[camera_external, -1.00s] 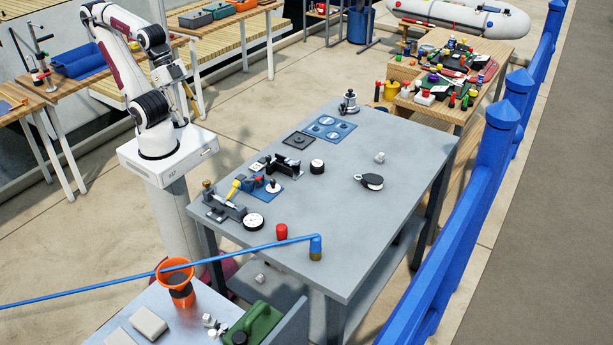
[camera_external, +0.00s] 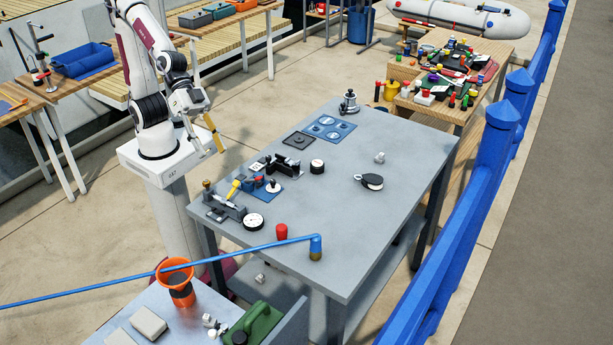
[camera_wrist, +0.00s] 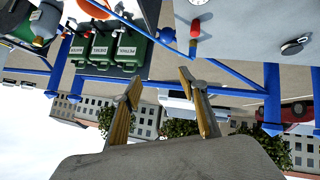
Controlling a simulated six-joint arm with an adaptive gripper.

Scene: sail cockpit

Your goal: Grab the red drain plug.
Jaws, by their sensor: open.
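The red drain plug (camera_external: 281,230) stands upright near the front edge of the grey table (camera_external: 330,210), just behind a blue bar. It also shows in the wrist view (camera_wrist: 195,27), small and near the top. My gripper (camera_external: 206,147) is high up beside my base, left of the grey table and well away from the plug. In the wrist view my gripper (camera_wrist: 160,79) has its two yellowish fingers spread apart with nothing between them.
A blue bar (camera_external: 240,257) runs across the table's front corner, close to the plug. A round white gauge (camera_external: 253,221) and a clamp-like device (camera_external: 222,205) lie left of it. A black-and-white pulley block (camera_external: 369,182) lies right. The table's middle is mostly clear.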

